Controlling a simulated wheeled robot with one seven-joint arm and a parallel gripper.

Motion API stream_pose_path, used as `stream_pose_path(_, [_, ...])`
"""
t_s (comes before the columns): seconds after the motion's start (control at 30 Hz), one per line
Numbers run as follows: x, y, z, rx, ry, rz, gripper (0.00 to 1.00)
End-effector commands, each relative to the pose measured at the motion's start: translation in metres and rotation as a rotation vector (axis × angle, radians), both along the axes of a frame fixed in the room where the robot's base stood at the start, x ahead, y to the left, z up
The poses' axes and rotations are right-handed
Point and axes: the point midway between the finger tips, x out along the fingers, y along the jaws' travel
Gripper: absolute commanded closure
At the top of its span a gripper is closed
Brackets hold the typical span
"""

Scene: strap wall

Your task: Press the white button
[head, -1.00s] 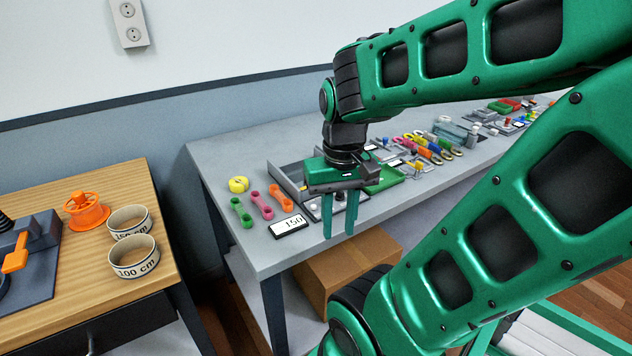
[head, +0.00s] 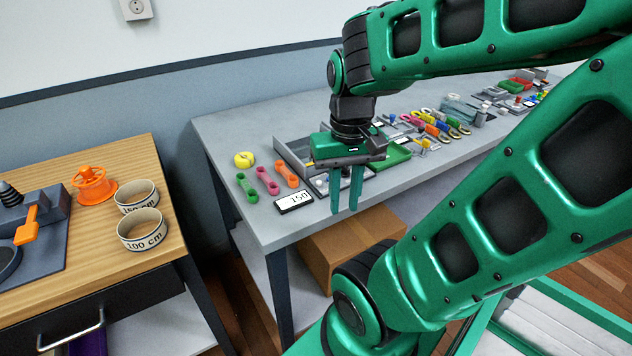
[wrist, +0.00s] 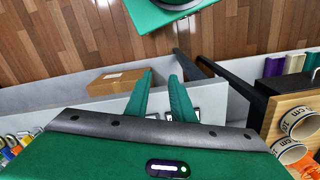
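My gripper (head: 345,208) hangs fingers down over the front edge of the grey table in the head view. Its two green fingers are apart with nothing between them. They also show apart in the wrist view (wrist: 160,82). Just behind and left of the fingers is a small grey panel (head: 319,183) with a pale spot on it. I cannot tell whether this is the white button, as the gripper covers much of that area.
Pink, green and orange link-shaped pieces and a yellow tape roll (head: 244,159) lie left of a grey tray (head: 291,158). Many small items line the grey table (head: 225,140) to the right. A cardboard box (head: 345,250) sits below. A wooden table (head: 135,190) stands left.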

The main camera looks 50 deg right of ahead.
Motion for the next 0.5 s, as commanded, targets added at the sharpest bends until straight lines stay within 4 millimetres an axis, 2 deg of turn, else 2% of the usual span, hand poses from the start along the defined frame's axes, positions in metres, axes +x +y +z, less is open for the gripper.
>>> stream_pose_path(0.03, [0.0, 0.0, 0.0, 0.0, 0.0, 0.0, 0.92])
stream_pose_path(0.07, [0.0, 0.0, 0.0, 0.0, 0.0, 0.0, 0.99])
stream_pose_path(0.1, [0.0, 0.0, 0.0, 0.0, 0.0, 0.0, 1.0])
stream_pose_path(0.5, [0.0, 0.0, 0.0, 0.0, 0.0, 0.0, 1.0])
